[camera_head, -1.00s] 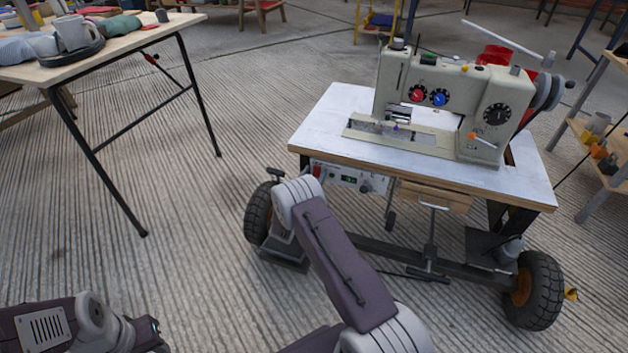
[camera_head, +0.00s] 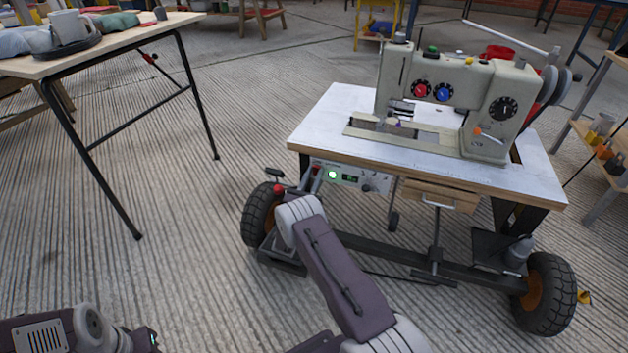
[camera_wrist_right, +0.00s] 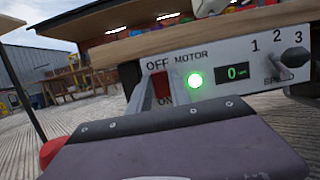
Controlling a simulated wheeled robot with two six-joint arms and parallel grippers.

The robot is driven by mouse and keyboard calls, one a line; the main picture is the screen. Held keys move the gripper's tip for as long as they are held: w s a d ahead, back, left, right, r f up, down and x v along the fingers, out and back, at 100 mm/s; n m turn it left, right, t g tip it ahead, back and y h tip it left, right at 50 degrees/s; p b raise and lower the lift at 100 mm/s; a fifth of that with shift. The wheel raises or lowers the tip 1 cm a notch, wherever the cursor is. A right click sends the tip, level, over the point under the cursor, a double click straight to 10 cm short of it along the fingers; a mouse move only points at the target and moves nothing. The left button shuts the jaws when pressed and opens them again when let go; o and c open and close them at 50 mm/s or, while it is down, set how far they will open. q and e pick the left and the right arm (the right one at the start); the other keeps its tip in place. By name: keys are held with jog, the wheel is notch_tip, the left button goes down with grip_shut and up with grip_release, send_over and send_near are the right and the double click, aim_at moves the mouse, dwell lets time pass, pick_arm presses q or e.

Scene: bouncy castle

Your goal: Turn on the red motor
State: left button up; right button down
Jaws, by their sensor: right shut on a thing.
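The motor panel (camera_wrist_right: 262,62) is a pale box under the sewing table, with OFF, MOTOR, ON and SPEED lettering. Its red motor switch (camera_wrist_right: 161,86) is between the fingers of my right gripper (camera_wrist_right: 158,92), which is shut on it. A round green light (camera_wrist_right: 195,80) beside the switch glows, and the display (camera_wrist_right: 236,73) reads 0. The panel also shows in the head view (camera_head: 350,178), left of centre under the tabletop; my right wrist partly covers the gripper there. My left arm is at the bottom left, its gripper out of view.
The sewing machine (camera_head: 455,95) stands on the wheeled table (camera_head: 335,120). A dark speed knob (camera_wrist_right: 292,60) sits right of the display. A red round knob (camera_head: 279,189) is close to my right wrist. Another table (camera_head: 110,50) stands at left, with open floor between.

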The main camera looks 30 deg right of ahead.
jog(key=c, duration=1.2)
grip_release()
jog(key=shift+a, duration=0.1)
jog(key=p+v, duration=0.2)
jog(key=p, duration=0.1)
jog(key=shift+s+a+r, duration=0.2)
jog(key=shift+s+a, duration=0.1)
jog(key=shift+a, duration=0.05)
jog(key=p, duration=0.3)
send_near(316, 169)
jog(key=shift+s+a+f, duration=0.4)
jog(key=shift+s, duration=0.05)
